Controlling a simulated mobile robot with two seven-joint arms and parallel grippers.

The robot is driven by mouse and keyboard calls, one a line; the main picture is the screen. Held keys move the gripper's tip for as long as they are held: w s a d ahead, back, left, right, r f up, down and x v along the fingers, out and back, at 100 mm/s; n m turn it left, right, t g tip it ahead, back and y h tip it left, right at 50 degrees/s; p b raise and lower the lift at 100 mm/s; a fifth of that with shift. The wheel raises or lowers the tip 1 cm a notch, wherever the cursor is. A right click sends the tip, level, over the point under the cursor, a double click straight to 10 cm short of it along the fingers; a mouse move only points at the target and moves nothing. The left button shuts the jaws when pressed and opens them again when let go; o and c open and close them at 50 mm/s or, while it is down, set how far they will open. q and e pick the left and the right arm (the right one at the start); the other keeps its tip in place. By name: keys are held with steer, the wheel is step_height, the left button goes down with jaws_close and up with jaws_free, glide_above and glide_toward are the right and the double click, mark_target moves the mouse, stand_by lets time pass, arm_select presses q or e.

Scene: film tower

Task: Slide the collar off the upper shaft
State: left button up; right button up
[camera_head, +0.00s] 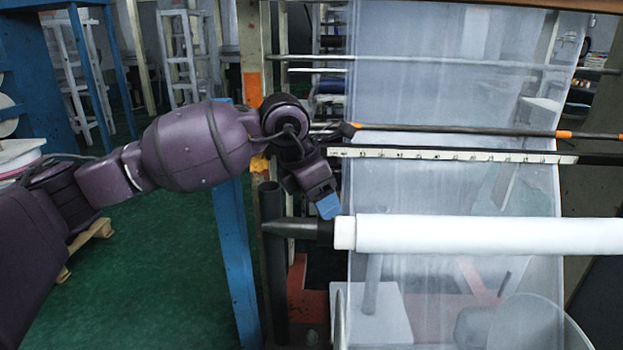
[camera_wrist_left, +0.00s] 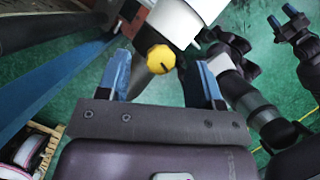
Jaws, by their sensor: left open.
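A white film roll (camera_head: 490,234) sits on a shaft whose grey tapered end (camera_head: 290,229) points left in the head view. A dark collar-like ring (camera_head: 325,232) is on the shaft beside the roll's white core. My left gripper (camera_head: 328,206) is open just above this ring. In the left wrist view, a round yellow part (camera_wrist_left: 160,58) with a black mark lies between the spread blue fingers, with the grey taper (camera_wrist_left: 140,78) below it. Contact cannot be told. The gripper hides part of this area in the head view. My right gripper (camera_wrist_left: 281,20) appears open and empty, away from the shaft.
A thin rod with orange bands (camera_head: 480,131) and a white scale bar (camera_head: 450,155) cross above the roll. A hanging film sheet (camera_head: 440,80) is behind. A blue post (camera_head: 235,260) and dark upright tube (camera_head: 274,290) stand left of the roll.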

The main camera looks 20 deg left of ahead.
arm_select(q)
steer(key=shift+x, duration=1.25)
arm_select(e)
steer(key=shift+w+r, duration=0.2)
steer(key=shift+w, duration=0.15)
steer(key=shift+f, duration=0.1)
